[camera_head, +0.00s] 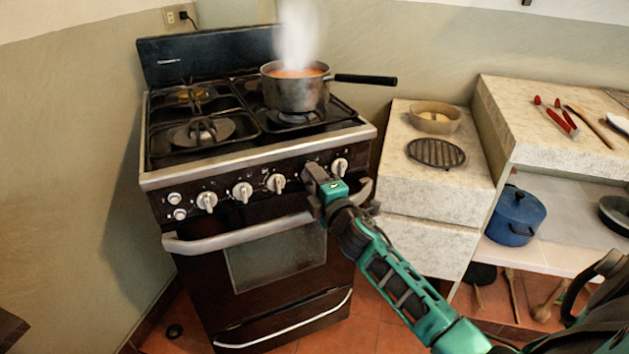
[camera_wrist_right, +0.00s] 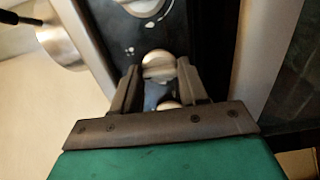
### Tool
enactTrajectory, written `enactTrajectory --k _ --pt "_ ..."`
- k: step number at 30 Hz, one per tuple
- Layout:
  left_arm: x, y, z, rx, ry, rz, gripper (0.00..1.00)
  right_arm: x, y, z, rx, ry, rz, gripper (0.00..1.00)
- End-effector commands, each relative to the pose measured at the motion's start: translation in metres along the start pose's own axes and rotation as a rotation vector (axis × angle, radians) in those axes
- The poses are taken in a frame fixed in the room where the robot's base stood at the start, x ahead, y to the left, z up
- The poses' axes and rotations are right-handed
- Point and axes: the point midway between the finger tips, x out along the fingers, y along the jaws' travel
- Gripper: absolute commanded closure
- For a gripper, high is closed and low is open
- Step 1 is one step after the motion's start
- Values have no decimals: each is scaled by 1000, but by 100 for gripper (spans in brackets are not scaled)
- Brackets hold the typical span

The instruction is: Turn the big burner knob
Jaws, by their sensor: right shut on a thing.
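The black stove (camera_head: 262,160) has a front panel with several white knobs. My right gripper (camera_head: 318,180) is at the panel, left of the rightmost knob (camera_head: 339,167), and hides the knob behind it in the head view. In the right wrist view the fingertips of my right gripper (camera_wrist_right: 160,75) are shut on this white knob (camera_wrist_right: 160,65), one finger on each side. Another knob (camera_wrist_right: 168,104) shows between the fingers closer to the palm, and one more (camera_wrist_right: 143,8) at the top edge. Which knob serves the big burner cannot be told. My left gripper is out of view.
A steaming pot (camera_head: 297,92) stands on the back right burner, its handle pointing right. The oven handle (camera_head: 240,234) runs below the knobs. A counter (camera_head: 425,187) with a bowl (camera_head: 435,117) stands right of the stove. A blue pot (camera_head: 514,215) sits on a lower shelf.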

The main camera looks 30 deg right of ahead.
Motion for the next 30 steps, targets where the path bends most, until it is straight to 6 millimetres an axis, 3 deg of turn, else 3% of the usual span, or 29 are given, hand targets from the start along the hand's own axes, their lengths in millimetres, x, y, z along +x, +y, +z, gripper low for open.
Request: enactTrajectory --k 3,4,11,22,30 --pt "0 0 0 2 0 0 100 0 0 0 4 0 0 87" --pt "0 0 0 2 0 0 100 0 0 0 4 0 0 55" --pt "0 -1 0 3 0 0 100 0 0 0 2 0 0 33" --pt "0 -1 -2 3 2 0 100 -6 0 0 1 0 -1 32" --pt "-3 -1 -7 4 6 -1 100 -49 -1 0 3 0 -4 32"
